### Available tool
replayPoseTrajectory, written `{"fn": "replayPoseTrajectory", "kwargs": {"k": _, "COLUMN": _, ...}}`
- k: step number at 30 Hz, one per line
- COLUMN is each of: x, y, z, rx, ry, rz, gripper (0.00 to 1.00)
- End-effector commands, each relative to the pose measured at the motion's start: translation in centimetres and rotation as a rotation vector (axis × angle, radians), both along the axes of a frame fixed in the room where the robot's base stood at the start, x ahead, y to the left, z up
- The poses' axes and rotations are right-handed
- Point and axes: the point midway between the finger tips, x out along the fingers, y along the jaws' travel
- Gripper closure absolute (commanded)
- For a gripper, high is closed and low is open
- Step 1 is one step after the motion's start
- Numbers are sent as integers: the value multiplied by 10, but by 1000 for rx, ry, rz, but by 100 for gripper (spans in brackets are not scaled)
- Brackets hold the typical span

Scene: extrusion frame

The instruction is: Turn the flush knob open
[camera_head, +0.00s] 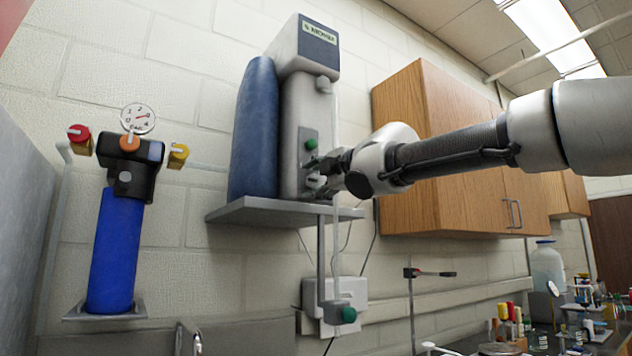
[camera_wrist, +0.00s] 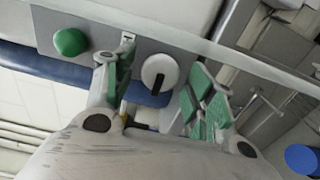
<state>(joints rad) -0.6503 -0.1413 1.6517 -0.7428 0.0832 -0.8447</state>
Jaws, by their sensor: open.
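A round white knob with a dark bar across its face (camera_wrist: 153,70), which looks like the flush knob, sits on a grey panel (camera_wrist: 200,48) of the wall unit. In the wrist view my gripper (camera_wrist: 160,78) is open, with one green-padded finger on each side of the knob. I cannot tell whether the fingers touch it. A green button (camera_wrist: 71,42) is left of the knob on the panel and also shows in the head view (camera_head: 311,144). In the head view my gripper (camera_head: 333,172) is at the unit's lower front and largely hides the knob.
The white unit (camera_head: 305,100) and a blue cylinder (camera_head: 254,130) stand on a grey wall shelf (camera_head: 260,210). A wooden cabinet (camera_head: 410,110) is close behind my arm. A blue filter with gauge (camera_head: 115,240) is at left.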

Motion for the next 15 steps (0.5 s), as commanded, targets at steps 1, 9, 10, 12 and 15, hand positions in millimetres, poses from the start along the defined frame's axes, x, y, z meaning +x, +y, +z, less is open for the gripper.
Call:
{"fn": "replayPoseTrajectory", "kwargs": {"k": 1, "x": -2, "y": -2, "z": 1, "rx": 1, "ry": -1, "rz": 0, "gripper": 45}}
{"fn": "replayPoseTrajectory", "kwargs": {"k": 9, "x": -43, "y": -29, "z": 2, "rx": 1, "ry": -3, "rz": 0, "gripper": 45}}
{"fn": "replayPoseTrajectory", "kwargs": {"k": 10, "x": -49, "y": -33, "z": 1, "rx": 2, "ry": -2, "rz": 1, "gripper": 45}}
{"fn": "replayPoseTrajectory", "kwargs": {"k": 12, "x": -62, "y": -41, "z": 1, "rx": 2, "ry": -2, "rz": 2, "gripper": 45}}
{"fn": "replayPoseTrajectory", "kwargs": {"k": 15, "x": -78, "y": -52, "z": 0, "rx": 1, "ry": -1, "rz": 1, "gripper": 45}}
